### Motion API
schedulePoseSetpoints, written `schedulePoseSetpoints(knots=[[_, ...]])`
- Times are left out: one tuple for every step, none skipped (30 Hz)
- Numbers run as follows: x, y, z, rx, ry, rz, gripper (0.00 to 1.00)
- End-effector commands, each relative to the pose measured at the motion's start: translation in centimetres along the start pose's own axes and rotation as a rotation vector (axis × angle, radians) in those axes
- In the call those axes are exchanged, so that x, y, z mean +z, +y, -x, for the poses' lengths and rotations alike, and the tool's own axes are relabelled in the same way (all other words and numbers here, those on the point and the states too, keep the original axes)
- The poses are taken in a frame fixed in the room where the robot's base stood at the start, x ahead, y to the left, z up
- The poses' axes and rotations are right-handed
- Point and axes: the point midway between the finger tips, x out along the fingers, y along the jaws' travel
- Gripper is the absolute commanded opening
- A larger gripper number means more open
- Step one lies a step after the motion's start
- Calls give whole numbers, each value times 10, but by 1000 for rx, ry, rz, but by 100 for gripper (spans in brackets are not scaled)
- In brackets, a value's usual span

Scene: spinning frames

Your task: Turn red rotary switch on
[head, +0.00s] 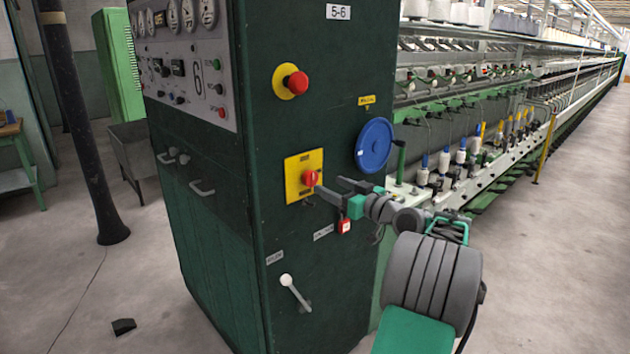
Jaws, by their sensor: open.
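The red rotary switch (310,178) sits on a yellow plate (292,188) on the dark green front of the machine cabinet (305,130). My gripper (328,185) is open, with grey fingers and a green part behind them. It is just to the right of the switch, and one fingertip overlaps the switch's lower right edge in the picture. I cannot tell whether it touches. The switch's knob is mostly visible, but its exact angle is too small to read.
Above is a red push button (297,82) on a yellow disc. A blue round disc (373,145) is on the right of the panel, and a white-knobbed lever (293,290) is below. A long spinning frame (490,130) runs right. Floor (560,260) is open at right.

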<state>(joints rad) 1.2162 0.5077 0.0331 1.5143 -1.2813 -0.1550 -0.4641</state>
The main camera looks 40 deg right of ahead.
Motion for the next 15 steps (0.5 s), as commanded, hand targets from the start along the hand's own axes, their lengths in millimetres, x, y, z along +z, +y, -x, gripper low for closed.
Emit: schedulePoseSetpoints(knots=[[-3, -2, -8, -4, 0, 0, 64], [-3, -2, -14, -5, -1, 0, 64], [-3, -3, -22, -5, -2, -1, 64], [-3, -2, -27, -4, -3, 0, 64], [-3, -2, -34, -5, -3, 0, 64], [-3, -2, -42, -4, -3, -1, 64], [-3, -2, -47, -4, -3, -1, 64], [-2, -2, -53, -4, -3, -2, 64], [-3, -2, -59, -2, -3, -1, 64], [-2, -2, -62, -2, -4, -1, 64], [-2, -2, -66, -3, -4, -2, 64], [-1, -2, -69, -3, -4, -2, 64], [-1, -2, -70, -2, -4, -1, 64], [0, -2, -72, -1, -5, -1, 64], [0, -2, -72, 0, -5, -1, 64]])
